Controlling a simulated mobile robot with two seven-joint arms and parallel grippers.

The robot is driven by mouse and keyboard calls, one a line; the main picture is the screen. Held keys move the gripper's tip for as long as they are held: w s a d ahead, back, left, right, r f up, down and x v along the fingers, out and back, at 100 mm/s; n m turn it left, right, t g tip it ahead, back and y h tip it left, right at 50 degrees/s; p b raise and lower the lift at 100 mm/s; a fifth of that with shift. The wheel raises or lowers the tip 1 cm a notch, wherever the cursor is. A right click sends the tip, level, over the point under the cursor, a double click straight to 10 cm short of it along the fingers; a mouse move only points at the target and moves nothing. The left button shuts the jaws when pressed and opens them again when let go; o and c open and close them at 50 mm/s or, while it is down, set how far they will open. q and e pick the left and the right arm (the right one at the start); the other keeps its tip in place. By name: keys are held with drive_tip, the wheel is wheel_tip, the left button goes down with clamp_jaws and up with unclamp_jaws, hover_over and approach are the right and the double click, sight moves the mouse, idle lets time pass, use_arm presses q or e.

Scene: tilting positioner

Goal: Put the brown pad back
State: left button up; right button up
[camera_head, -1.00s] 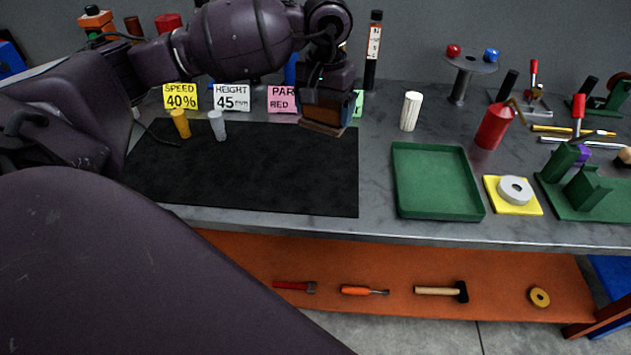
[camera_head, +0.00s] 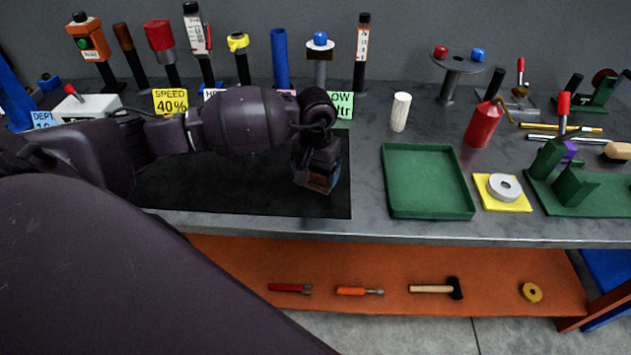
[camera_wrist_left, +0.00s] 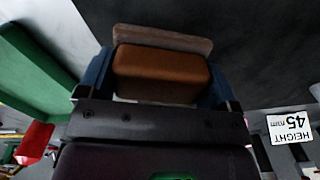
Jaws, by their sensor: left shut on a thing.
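My left gripper (camera_head: 318,172) is shut on the brown pad (camera_head: 318,184). In the left wrist view the pad (camera_wrist_left: 160,70) sits between the two blue fingers, a brown block with a paler, flat layer at its far side. In the head view the gripper and pad are over the right part of the black mat (camera_head: 250,196). The pad is low over the mat; I cannot tell whether it touches. My arm hides much of the mat's back part. My right gripper is not in view.
An empty green tray (camera_head: 430,212) lies right of the mat. Several upright tools and label cards line the back. The mat's front right is clear.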

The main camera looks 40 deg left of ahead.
sight(316, 181)
use_arm(q)
wheel_tip(316, 181, down, 3)
drive_tip(key=shift+f, duration=0.75)
drive_tip(key=o, duration=0.6)
drive_tip(key=shift+o, duration=0.2)
drive_tip(key=shift+r, duration=0.35)
wheel_tip(316, 181, up, 11)
drive_tip(key=shift+f+b, duration=0.15)
drive_tip(key=shift+b, duration=0.15)
drive_tip(key=shift+r, duration=0.5)
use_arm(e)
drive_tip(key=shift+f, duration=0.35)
